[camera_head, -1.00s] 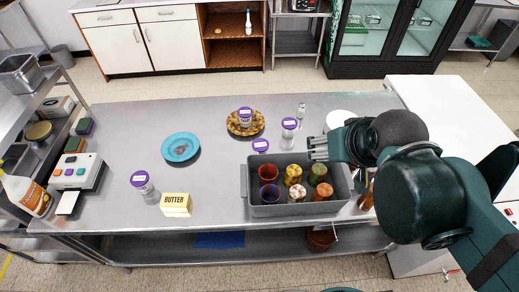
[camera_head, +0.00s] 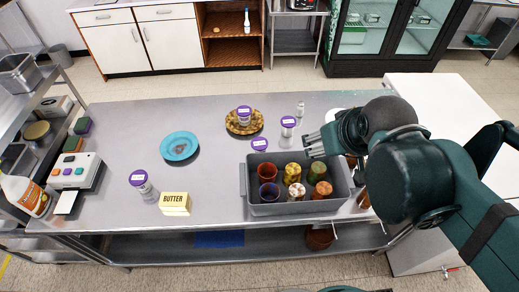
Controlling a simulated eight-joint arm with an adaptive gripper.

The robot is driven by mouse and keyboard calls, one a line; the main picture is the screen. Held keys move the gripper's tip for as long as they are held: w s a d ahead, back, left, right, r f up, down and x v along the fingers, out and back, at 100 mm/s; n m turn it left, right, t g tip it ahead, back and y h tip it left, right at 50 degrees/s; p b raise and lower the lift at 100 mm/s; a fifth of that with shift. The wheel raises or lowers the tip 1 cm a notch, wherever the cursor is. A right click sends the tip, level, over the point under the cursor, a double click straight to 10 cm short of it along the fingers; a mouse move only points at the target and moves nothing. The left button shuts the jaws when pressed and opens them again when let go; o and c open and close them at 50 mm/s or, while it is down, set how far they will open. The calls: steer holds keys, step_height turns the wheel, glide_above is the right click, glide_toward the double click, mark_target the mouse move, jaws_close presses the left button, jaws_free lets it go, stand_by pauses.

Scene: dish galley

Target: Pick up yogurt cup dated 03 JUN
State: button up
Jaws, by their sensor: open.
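Several yogurt cups with purple lids and white labels stand on the steel table. One (camera_head: 139,180) is at the front left, left of the butter box. One (camera_head: 244,116) stands on a round patterned brown plate (camera_head: 233,128). One (camera_head: 288,126) stands right of that plate. One (camera_head: 259,145) is just behind the grey bin and partly hidden by it. The dates on the labels are too small to read. My gripper (camera_head: 312,145) is open and empty, above the back right part of the grey bin, right of the cups and touching none of them.
A grey bin (camera_head: 246,192) holds several coloured tumblers. A yellow butter box (camera_head: 175,204), a blue plate (camera_head: 180,146) and a small clear shaker (camera_head: 300,108) stand on the table (camera_head: 120,130). A white device (camera_head: 75,172) and spray bottle (camera_head: 24,194) are at left. The table's back left is clear.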

steer(key=w+a+f+n+g+b, duration=0.1)
steer(key=w+a+f+n, duration=0.2)
steer(key=w+n, duration=0.4)
steer(key=n+g+h+b, duration=0.25)
steer(key=n+b, duration=0.25)
steer(key=n, duration=1.4)
glide_toward(259, 143)
steer(key=shift+w+d+f, duration=0.1)
steer(key=shift+d+f, duration=0.55)
steer(key=shift+f, duration=0.05)
steer(key=shift+w+a+f+n, duration=0.2)
steer(key=shift+a+f+n, duration=0.15)
steer(key=shift+f, duration=0.25)
steer(key=shift+x, duration=1.3)
steer(key=shift+w+f, duration=0.1)
steer(key=shift+x, duration=2.5)
